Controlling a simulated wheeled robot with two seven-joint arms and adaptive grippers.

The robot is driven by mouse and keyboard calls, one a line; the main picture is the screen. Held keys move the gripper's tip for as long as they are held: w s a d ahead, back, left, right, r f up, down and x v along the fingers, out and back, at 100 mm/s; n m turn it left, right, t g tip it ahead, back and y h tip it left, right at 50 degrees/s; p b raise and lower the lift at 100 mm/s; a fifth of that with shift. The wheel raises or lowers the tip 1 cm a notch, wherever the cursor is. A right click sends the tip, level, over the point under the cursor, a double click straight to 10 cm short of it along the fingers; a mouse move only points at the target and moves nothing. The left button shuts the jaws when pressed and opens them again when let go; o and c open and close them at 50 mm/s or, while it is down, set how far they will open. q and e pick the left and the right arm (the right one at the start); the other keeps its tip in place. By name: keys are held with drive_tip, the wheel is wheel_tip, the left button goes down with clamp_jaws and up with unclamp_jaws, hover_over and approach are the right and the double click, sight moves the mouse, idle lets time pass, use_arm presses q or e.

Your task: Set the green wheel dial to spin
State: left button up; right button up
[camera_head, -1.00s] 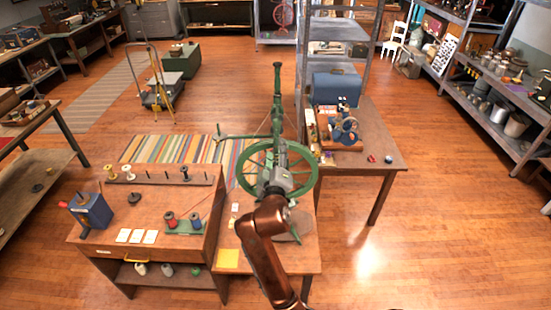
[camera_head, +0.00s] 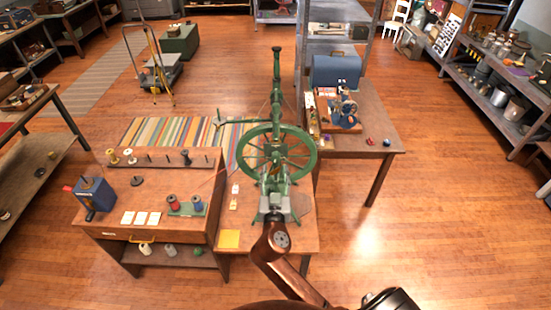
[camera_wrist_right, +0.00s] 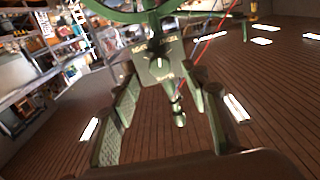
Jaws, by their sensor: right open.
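The green spinning wheel (camera_head: 312,155) stands on a low wooden table, its post rising through the middle of the head view. In the right wrist view, a green box with white lettering faces me. A small pale dial (camera_wrist_right: 159,66) is at its middle; the lettering is too blurred to read. My right gripper (camera_head: 274,192) is in front of the wheel's lower part. Its fingers are open and apart in the right wrist view (camera_wrist_right: 166,95), with the dial beyond and between the fingertips. I see no contact with the dial. My left gripper is not in view.
A wooden bench (camera_head: 110,232) with spools, cards and a blue box (camera_head: 93,196) is at the left. Another table (camera_head: 375,140) with a small machine (camera_head: 347,110) is behind right. A metal shelf stands behind it. Open floor is at the right.

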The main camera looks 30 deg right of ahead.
sight(276, 159)
drive_tip(key=p+x, duration=0.1)
drive_tip(key=x, duration=0.5)
drive_tip(key=shift+w+d+p, duration=0.15)
drive_tip(key=shift+p, duration=0.2)
drive_tip(key=shift+c, duration=0.7)
clamp_jaws()
